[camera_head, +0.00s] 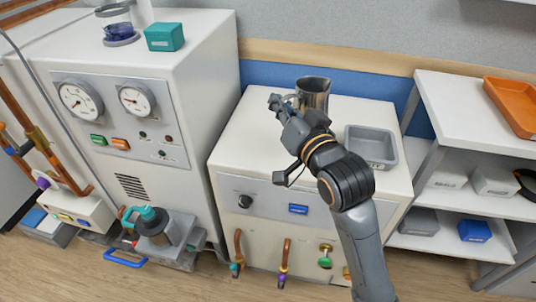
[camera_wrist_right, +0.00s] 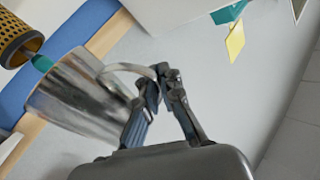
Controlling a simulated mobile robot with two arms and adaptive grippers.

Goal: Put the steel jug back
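The steel jug (camera_head: 313,92) is upright in the head view, over the back of the white cabinet top (camera_head: 258,125). My right gripper (camera_head: 280,103) is at its left side. In the right wrist view the jug (camera_wrist_right: 78,98) shows tilted in the picture, with its curved handle (camera_wrist_right: 128,68) between the fingertips of my right gripper (camera_wrist_right: 160,76). The fingers are closed together on the handle. My gripper and wrist hide the jug's base in the head view, so I cannot tell whether it touches the top. My left gripper is not in view.
A grey tray (camera_head: 371,147) sits on the cabinet top right of my arm. A tall white unit with gauges (camera_head: 137,100) stands close on the left. White shelves (camera_head: 460,112) with an orange tray (camera_head: 513,105) and boxes stand on the right. The cabinet top's front left is clear.

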